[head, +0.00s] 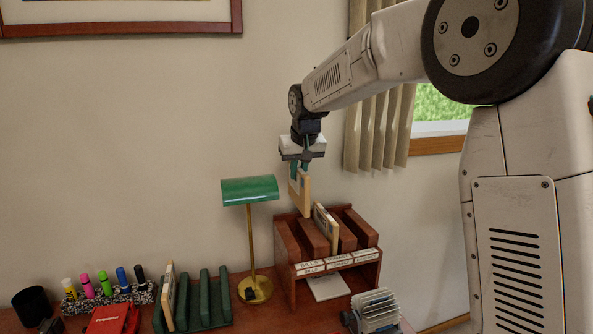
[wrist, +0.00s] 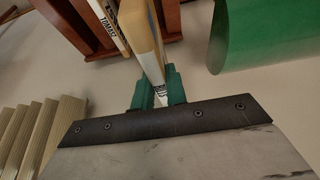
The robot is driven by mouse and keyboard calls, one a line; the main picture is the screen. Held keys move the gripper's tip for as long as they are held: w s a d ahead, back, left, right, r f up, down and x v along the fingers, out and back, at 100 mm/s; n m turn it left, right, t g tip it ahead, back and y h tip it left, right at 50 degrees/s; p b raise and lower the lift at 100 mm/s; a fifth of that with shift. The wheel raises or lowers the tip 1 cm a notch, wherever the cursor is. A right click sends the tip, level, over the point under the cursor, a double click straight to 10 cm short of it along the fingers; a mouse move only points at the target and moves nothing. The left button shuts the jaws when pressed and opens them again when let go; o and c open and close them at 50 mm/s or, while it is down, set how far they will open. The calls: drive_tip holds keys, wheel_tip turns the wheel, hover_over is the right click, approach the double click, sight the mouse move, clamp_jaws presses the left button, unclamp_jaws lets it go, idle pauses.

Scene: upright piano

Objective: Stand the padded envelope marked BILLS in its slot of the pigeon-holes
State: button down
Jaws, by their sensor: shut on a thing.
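My gripper (head: 300,168) is shut on a tan padded envelope (head: 301,194), held upright by its top edge. The envelope hangs above the left part of the wooden pigeon-holes (head: 290,285); I cannot tell whether its lower end is between the dividers. In the wrist view the green fingers (wrist: 159,90) clamp the envelope (wrist: 143,38) edge-on; its dark marking is not readable. The front BILLS label (head: 311,267) is at the left of the pigeon-holes. Another envelope (head: 325,228) stands near the middle; it also shows in the wrist view (wrist: 108,22), with lettering like TOMASZ.
A green-shaded brass lamp (head: 249,190) stands close left of the pigeon-holes; its shade also shows in the wrist view (wrist: 265,35). A green rack (head: 205,298) holds a pale envelope (head: 168,297). Markers (head: 105,284) stand at the left. A ribbed grey object (head: 376,309) lies in front right.

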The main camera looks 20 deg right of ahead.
sight(302, 197)
wheel_tip(302, 197, down, 14)
drive_tip(key=shift+r, duration=0.15)
idle(0.9)
drive_tip(key=c, duration=1.3)
unclamp_jaws()
drive_tip(key=shift+c, duration=0.2)
drive_tip(key=v, duration=0.7)
drive_tip(key=shift+s+r, duration=0.25)
drive_tip(key=shift+r, duration=0.1)
